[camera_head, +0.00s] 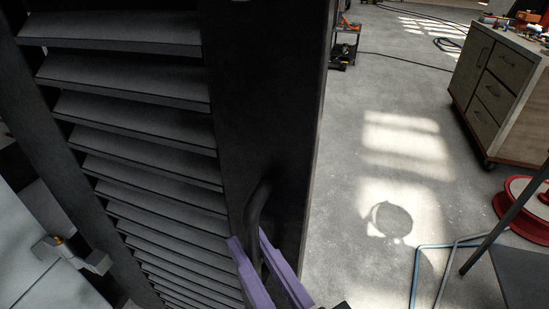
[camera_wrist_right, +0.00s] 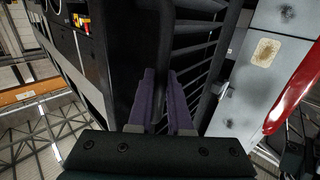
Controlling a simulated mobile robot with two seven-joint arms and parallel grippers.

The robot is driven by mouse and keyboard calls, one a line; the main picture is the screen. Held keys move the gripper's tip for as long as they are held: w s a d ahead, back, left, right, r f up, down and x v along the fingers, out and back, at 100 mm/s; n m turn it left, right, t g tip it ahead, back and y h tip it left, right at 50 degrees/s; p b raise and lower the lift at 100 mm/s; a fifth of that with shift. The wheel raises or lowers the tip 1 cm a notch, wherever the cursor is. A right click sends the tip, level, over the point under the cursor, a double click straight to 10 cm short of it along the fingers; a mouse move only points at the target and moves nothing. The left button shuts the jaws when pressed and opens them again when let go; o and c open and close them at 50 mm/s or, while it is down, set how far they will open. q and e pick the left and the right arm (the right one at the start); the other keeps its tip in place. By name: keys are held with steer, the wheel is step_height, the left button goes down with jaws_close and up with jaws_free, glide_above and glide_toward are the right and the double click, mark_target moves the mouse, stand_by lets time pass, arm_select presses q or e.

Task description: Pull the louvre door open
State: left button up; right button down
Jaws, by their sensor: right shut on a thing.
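The louvre door (camera_head: 280,110) is dark, with a row of slanted slats (camera_head: 140,105) on the left and a broad solid stile on the right. A dark curved handle (camera_head: 254,206) stands out from the lower part of the stile. My right gripper (camera_head: 251,243), with purple fingers, is shut on the handle, one finger on each side. In the right wrist view, the purple fingers (camera_wrist_right: 160,75) point at the dark stile, with slats (camera_wrist_right: 205,42) to the right. The fingers hide part of the handle. I cannot tell whether the door is ajar. My left gripper is not in view.
Grey floor (camera_head: 340,240) lies open to the right of the door. A wheeled drawer cabinet (camera_head: 495,90), a red reel (camera_head: 520,212) and blue-grey metal tubes (camera_head: 417,270) stand at the right. A small dark cart (camera_head: 345,45) is farther back.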

steer(key=shift+s+a, duration=0.15)
steer(key=shift+s, duration=0.15)
steer(key=c, duration=0.8)
jaws_free()
steer(key=shift+w, duration=0.1)
steer(key=shift+c, duration=0.2)
steer(key=v, duration=1)
